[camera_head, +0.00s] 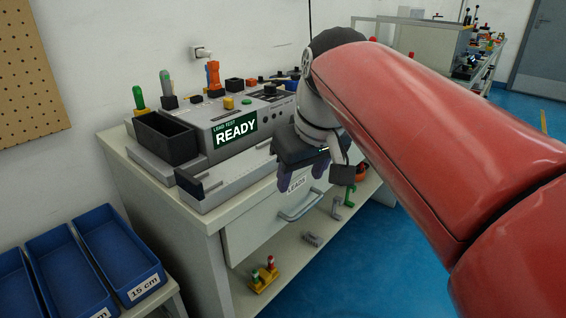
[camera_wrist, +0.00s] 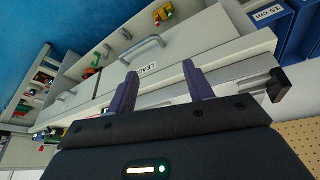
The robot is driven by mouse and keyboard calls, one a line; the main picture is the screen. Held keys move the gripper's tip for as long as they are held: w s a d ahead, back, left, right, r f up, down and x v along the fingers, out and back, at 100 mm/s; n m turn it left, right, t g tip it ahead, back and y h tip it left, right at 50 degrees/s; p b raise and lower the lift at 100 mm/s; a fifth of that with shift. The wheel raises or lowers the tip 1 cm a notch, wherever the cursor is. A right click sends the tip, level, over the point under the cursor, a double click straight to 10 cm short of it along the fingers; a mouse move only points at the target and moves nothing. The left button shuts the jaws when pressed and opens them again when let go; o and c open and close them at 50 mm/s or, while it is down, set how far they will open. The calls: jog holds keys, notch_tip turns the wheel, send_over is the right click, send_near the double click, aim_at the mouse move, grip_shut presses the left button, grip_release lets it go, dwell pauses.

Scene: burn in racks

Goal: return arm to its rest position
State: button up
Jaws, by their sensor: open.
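My gripper (camera_head: 304,176) hangs at the end of my red arm, in front of the lead test machine and above the drawer labelled LEADS. In the wrist view its two purple fingers (camera_wrist: 158,88) are spread apart with nothing between them. The lead test machine (camera_head: 222,112) stands on the bench to the left of my gripper, its screen reading READY. The drawer front (camera_head: 260,222) with its grey handle (camera_head: 300,206) is below my gripper; the drawer also shows in the wrist view (camera_wrist: 190,44). My arm hides part of the bench's right side.
Blue trays (camera_head: 122,252), one marked 15 cm, stand at the lower left. A black open box (camera_head: 165,140) sits on the bench. Small parts, including a red and yellow piece (camera_head: 264,274), lie on the shelf below. Blue floor (camera_head: 345,268) is clear to the right of the bench.

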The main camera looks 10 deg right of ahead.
jog(key=shift+s+f, duration=0.1)
jog(key=s+d+f+m+t, duration=0.1)
jog(key=s+f+m, duration=0.2)
jog(key=s+f, duration=0.8)
notch_tip(320, 180, down, 4)
jog(key=shift+s+d+h, duration=0.15)
jog(key=shift+d+h, duration=0.05)
jog(key=shift+h, duration=0.1)
jog(key=shift+c, duration=0.4)
dwell(0.6)
